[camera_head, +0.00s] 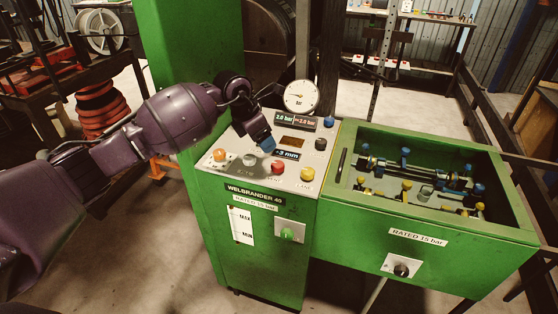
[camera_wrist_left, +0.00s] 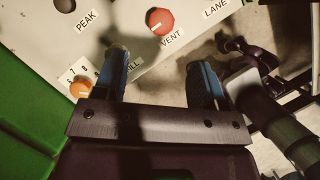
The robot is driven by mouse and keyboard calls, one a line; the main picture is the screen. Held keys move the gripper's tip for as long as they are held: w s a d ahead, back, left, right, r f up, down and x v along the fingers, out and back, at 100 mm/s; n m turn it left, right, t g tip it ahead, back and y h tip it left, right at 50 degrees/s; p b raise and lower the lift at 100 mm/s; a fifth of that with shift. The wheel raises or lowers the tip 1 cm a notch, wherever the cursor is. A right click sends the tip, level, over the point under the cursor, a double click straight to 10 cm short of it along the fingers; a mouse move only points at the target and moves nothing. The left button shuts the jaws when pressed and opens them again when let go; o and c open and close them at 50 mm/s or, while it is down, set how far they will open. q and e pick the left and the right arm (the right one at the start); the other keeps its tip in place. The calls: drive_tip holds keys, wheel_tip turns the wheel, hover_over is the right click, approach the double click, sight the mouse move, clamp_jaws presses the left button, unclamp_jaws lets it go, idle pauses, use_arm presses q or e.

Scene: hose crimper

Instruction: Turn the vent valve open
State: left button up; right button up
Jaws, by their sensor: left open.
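In the head view the red knob (camera_head: 277,167) is on the sloping top panel, between a grey knob and a yellow knob. My left gripper (camera_head: 268,145) hangs over the panel, just behind the red knob in the picture. In the left wrist view its two blue-tipped fingers (camera_wrist_left: 158,75) are spread and empty. The red knob is beyond the fingertips, not between them.
An orange knob (camera_head: 219,154), a grey knob (camera_head: 250,159) and a yellow knob (camera_head: 307,174) share the panel (camera_head: 240,136). A pressure gauge (camera_head: 300,96) stands behind. A green open-topped box (camera_head: 430,222) with rods and fittings adjoins on the right.

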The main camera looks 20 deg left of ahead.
sight(276, 164)
use_arm(q)
drive_tip(key=x, duration=1)
drive_tip(key=shift+s+f, duration=0.1)
drive_tip(key=shift+f, duration=0.3)
drive_tip(key=c, duration=0.9)
